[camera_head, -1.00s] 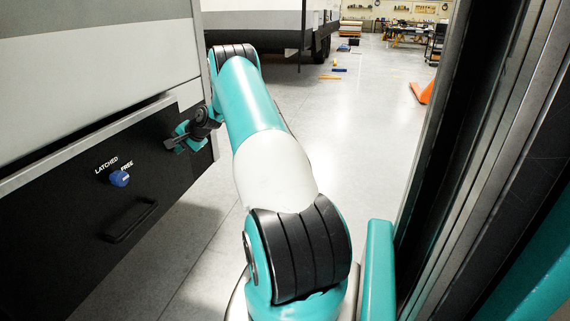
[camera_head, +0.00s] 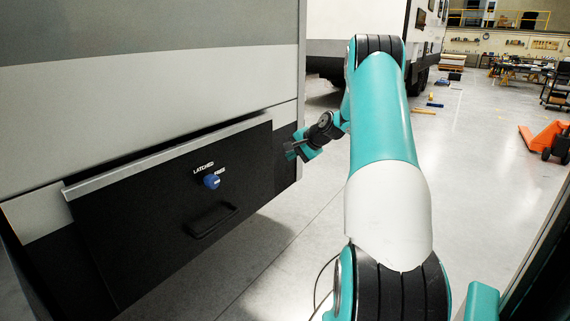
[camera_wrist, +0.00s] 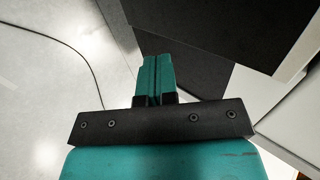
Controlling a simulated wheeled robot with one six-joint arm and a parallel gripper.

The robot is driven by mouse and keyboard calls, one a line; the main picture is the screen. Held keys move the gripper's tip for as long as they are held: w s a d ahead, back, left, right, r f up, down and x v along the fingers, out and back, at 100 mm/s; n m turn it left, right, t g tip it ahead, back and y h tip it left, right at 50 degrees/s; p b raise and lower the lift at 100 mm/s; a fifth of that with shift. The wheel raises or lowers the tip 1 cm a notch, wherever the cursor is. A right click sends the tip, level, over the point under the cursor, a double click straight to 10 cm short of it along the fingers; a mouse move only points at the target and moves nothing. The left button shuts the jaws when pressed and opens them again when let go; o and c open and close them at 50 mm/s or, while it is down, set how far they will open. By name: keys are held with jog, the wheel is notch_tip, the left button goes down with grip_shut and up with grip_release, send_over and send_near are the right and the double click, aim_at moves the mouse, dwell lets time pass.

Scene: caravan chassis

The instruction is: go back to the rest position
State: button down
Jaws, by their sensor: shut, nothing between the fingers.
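My gripper (camera_head: 294,150) is at the end of my teal and white arm, just right of the black drawer front in the head view. In the wrist view its teal fingers (camera_wrist: 156,78) are together with nothing between them. The black drawer front (camera_head: 130,235) carries a blue knob (camera_head: 212,181) and a black pull handle (camera_head: 212,220). The knob sits below the words LATCHED and FREE, nearer FREE. The gripper appears apart from the knob and handle. Whether it touches the panel's right edge cannot be told.
The grey caravan body (camera_head: 150,105) fills the left side. A second white caravan (camera_head: 330,25) stands behind. The floor (camera_head: 480,190) to the right is open, with an orange pallet jack (camera_head: 545,140) farther off. A dark post edge (camera_head: 545,250) is at the lower right.

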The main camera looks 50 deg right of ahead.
jog(key=w+a+r+n+g+y, duration=0.1)
jog(key=a+r+n, duration=0.2)
jog(key=a, duration=0.7)
jog(key=w+a+r+n+g+y, duration=0.1)
jog(key=a+r+n+y, duration=0.2)
jog(key=a, duration=0.7)
jog(key=w+a+r+n+g, duration=0.1)
jog(key=a+r+n, duration=0.3)
jog(key=a, duration=0.6)
jog(key=s+a+r+n+g+p, duration=0.1)
jog(key=s+a+n+g, duration=0.15)
jog(key=s+a, duration=0.45)
jog(key=s+a+r+n+g, duration=0.1)
jog(key=s+a+r+n, duration=0.2)
jog(key=a, duration=0.7)
jog(key=s+a+f+n+g, duration=0.1)
jog(key=s+a+n, duration=0.3)
jog(key=s, duration=0.5)
jog(key=s+a+f+n+g, duration=0.1)
jog(key=s+a+n, duration=0.3)
jog(key=s, duration=0.5)
jog(key=shift+a+n+g, duration=0.25)
jog(key=shift+n+g, duration=0.2)
jog(key=shift+n, duration=0.2)
jog(key=shift+r, duration=0.1)
